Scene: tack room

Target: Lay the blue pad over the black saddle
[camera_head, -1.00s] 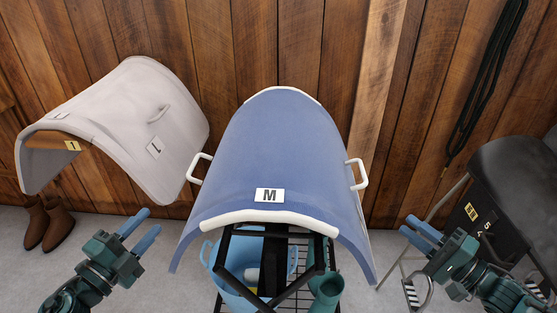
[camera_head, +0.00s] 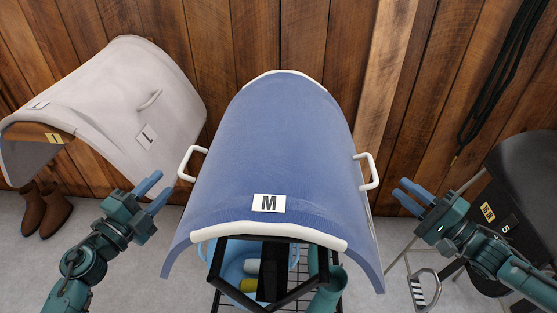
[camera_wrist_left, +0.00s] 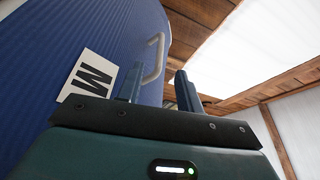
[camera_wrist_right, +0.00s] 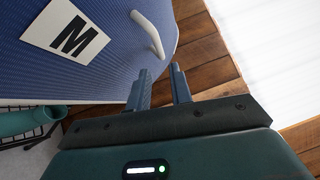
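The blue pad (camera_head: 272,150) is draped in an arch over a black rack, with a white M label near its front edge and a white handle on each side. My left gripper (camera_head: 155,191) is open and empty, a little in front of and below the left handle (camera_head: 188,163). My right gripper (camera_head: 408,196) is open and empty, to the right of and below the right handle (camera_head: 367,171). In the left wrist view a handle (camera_wrist_left: 154,58) appears beyond the open fingers. The right wrist view shows a handle (camera_wrist_right: 148,33) beyond them too. The black saddle (camera_head: 515,205) stands at far right, partly cut off.
A pale grey pad (camera_head: 120,100) marked 1 hangs over a wooden support at left. Brown boots (camera_head: 42,210) stand below it. A blue bucket (camera_head: 235,262) and a teal boot (camera_head: 328,290) sit under the blue pad. A stirrup (camera_head: 425,288) hangs near the saddle. Black straps hang on the wooden wall.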

